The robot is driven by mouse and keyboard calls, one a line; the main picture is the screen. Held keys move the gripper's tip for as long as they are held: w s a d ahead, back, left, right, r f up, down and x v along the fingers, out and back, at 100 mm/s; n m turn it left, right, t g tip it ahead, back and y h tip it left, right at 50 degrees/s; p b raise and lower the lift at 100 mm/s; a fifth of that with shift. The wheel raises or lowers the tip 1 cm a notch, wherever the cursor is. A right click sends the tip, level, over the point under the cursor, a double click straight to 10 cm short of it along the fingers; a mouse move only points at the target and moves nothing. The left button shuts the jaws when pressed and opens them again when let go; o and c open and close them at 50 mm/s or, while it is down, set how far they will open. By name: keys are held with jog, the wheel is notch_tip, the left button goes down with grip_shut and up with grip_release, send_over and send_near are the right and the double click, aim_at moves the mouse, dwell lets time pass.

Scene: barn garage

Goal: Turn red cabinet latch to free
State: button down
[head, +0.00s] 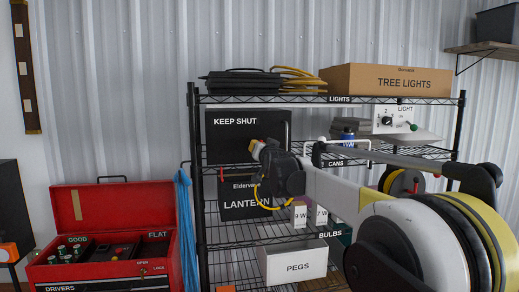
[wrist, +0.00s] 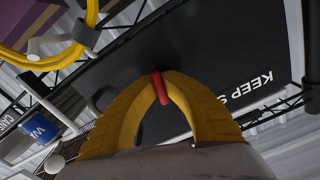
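The black cabinet marked KEEP SHUT (head: 235,135) stands on the wire rack below the top shelf. Its dark face (wrist: 215,85) fills the middle of the wrist view. The red latch (wrist: 162,91) shows there as a short narrow bar at the fingertips. My gripper's yellow fingers (wrist: 160,74) arch together and meet around the latch's upper end. The latch's lower end sticks out into the gap between the fingers. In the head view my gripper (head: 256,148) is at the cabinet's lower right front and hides the latch.
A LANTERN box (head: 240,205) sits below the cabinet, and a PEGS box (head: 294,265) lower down. A blue can (head: 347,136) and a LIGHT switch box (head: 394,119) stand to the right. An open red toolbox (head: 100,240) is at the left. My arm crosses the rack's right half.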

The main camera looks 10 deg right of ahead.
jog(key=shift+n, duration=0.9)
jog(key=c, duration=1.4)
grip_release()
jog(key=s, duration=1.2)
